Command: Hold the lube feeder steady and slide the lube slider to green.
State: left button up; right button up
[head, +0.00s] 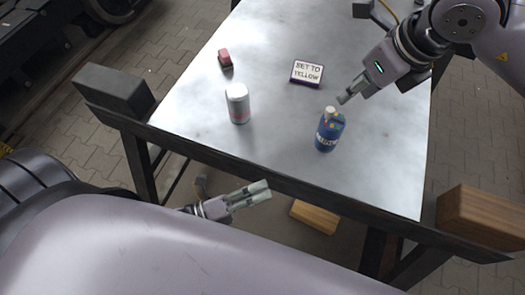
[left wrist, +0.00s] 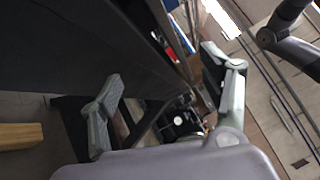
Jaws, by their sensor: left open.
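A blue bottle (head: 328,133), which looks like the lube feeder, stands upright on the metal table near its front edge. Small coloured marks, including yellow and red, show at its shoulder under a pale cap; I cannot make out the slider's position. My right gripper (head: 346,97) is above and right of the bottle, apart from it, pointing toward its top; whether its fingers are open is unclear. My left gripper (head: 264,190) is empty, in front of the table's front edge. In the left wrist view the left gripper (left wrist: 172,78) has its fingers spread with nothing between them.
The table's dark front rail (head: 290,183) lies between my left gripper and the tabletop.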

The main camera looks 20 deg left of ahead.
aim_at(330, 132)
pick_arm(q)
notch_tip(330, 132, up, 10)
jog(key=s+d+m+g+h, duration=0.1)
jog(key=d+m+g+h, duration=0.15)
jog(key=m+h, duration=0.4)
jog(key=w+a+m+y, duration=0.1)
jog(key=w+m+y, duration=0.1)
jog(key=w+a+m+y, duration=0.1)
jog(key=w+m+y, duration=0.1)
jog(key=m, duration=0.1)
jog(key=w+a+m+t+y, duration=0.1)
jog(key=m+y, duration=0.1)
jog(key=y, duration=0.1)
jog(key=shift+w+a+f, duration=0.15)
jog(key=shift+w+f, duration=0.25)
jog(key=shift+w+a+m+t+y, duration=0.25)
jog(key=shift+w+a+m, duration=0.1)
jog(key=shift+a, duration=0.05)
jog(key=x, duration=1.7)
jog(key=shift+w+d, duration=0.15)
jog(key=shift+w, duration=0.05)
jog(key=shift+c, duration=0.6)
